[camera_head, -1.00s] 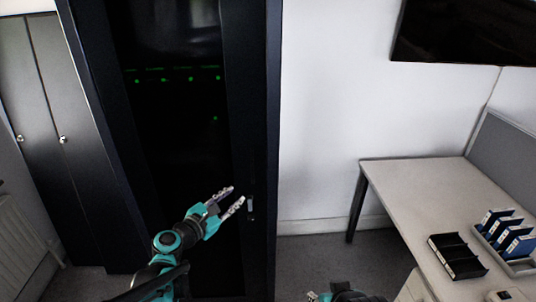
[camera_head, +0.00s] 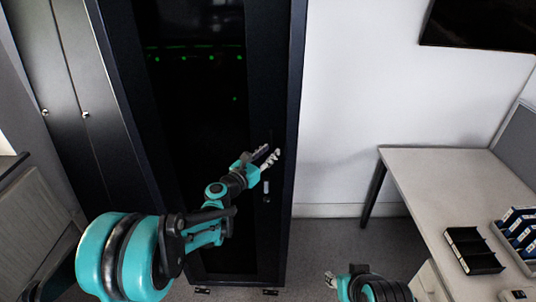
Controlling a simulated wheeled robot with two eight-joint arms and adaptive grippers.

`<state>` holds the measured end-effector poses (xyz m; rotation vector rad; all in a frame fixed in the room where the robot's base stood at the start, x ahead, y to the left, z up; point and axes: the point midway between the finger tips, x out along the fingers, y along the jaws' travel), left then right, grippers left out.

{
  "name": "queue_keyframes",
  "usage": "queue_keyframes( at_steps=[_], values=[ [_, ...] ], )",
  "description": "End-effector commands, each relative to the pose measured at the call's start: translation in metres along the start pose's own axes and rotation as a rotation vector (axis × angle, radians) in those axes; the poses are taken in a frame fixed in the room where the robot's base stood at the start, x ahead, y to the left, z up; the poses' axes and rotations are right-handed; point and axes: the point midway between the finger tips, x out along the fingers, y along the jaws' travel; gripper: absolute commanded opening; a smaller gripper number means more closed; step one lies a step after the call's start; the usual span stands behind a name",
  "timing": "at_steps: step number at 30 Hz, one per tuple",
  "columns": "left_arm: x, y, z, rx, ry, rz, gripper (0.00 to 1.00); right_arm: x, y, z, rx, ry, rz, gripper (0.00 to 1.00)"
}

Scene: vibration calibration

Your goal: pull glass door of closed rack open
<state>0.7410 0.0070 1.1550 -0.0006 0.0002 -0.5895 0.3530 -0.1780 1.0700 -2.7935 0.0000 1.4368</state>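The black rack (camera_head: 296,110) stands in the middle left with its dark glass door (camera_head: 200,110) shut. Green lights show through the glass. The small light door handle (camera_head: 266,188) is on the door's right side. My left gripper (camera_head: 269,154) is open in front of the door, just above the handle, its two fingers apart and pointing up and right. Whether it touches the door cannot be told. My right gripper (camera_head: 330,280) shows at the bottom edge, low and away from the rack; its fingers are too small and partly hidden to judge.
Dark cabinets (camera_head: 75,90) stand left of the rack, with a radiator (camera_head: 35,220) at the far left. Grey floor (camera_head: 330,235) lies open between rack and desk.

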Motion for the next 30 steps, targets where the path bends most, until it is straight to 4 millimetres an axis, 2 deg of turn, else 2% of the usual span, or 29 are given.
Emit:
queue_keyframes(
  at_steps=[4,5,8,16,20,26,30],
  values=[
    [0.000,0.000,0.000,0.000,0.000,0.000,0.29,0.000,0.000,0.000,0.000,0.000,0.000,0.40],
    [0.000,0.000,0.000,0.000,0.000,0.000,0.27,0.000,0.000,0.000,0.000,0.000,0.000,0.40],
    [0.000,0.000,0.000,0.001,0.000,0.000,0.00,0.000,0.000,0.000,0.000,0.000,0.000,0.40],
    [-0.001,0.000,0.000,0.001,0.000,-0.001,0.00,0.000,0.000,0.000,0.000,0.000,0.000,0.40],
    [-0.009,-0.003,0.000,0.001,0.000,-0.017,0.00,0.000,0.000,0.000,0.000,0.000,0.000,0.40],
    [-0.043,-0.018,-0.001,0.001,0.001,-0.097,0.00,0.002,0.000,0.002,0.000,0.000,0.000,0.40],
    [-0.084,-0.032,-0.001,0.002,0.001,-0.196,0.00,0.004,0.000,0.003,0.000,0.000,0.000,0.40]
  ],
)
